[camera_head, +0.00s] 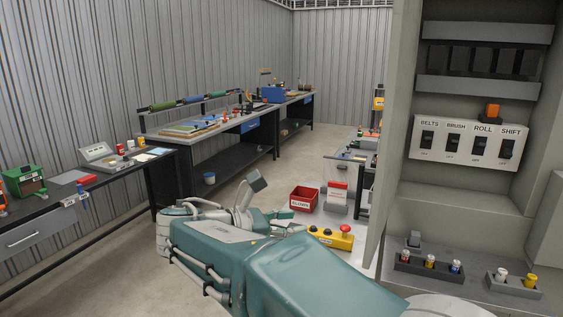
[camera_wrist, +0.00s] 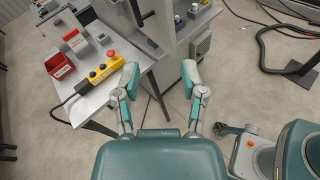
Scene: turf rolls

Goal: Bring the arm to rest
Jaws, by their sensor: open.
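My gripper (camera_wrist: 160,78) shows in the wrist view with its two teal-padded fingers spread wide and nothing between them. Its fingertips appear over the floor beside the grey cabinet (camera_wrist: 188,70) and the white table with the yellow button box (camera_wrist: 98,75). I cannot tell how close they are to touching either. In the head view my teal arm (camera_head: 240,260) stretches across the lower middle, in front of the workbenches. I cannot clearly make out the gripper's fingers in that view.
The cabinet (camera_head: 470,215) on the right holds a switch panel (camera_head: 468,143) labelled BELTS, BRUSH, ROLL and SHIFT. A red bin (camera_head: 304,199) stands near the yellow button box (camera_head: 330,237). Workbenches (camera_head: 80,182) line the left wall. Open floor (camera_head: 95,270) lies between.

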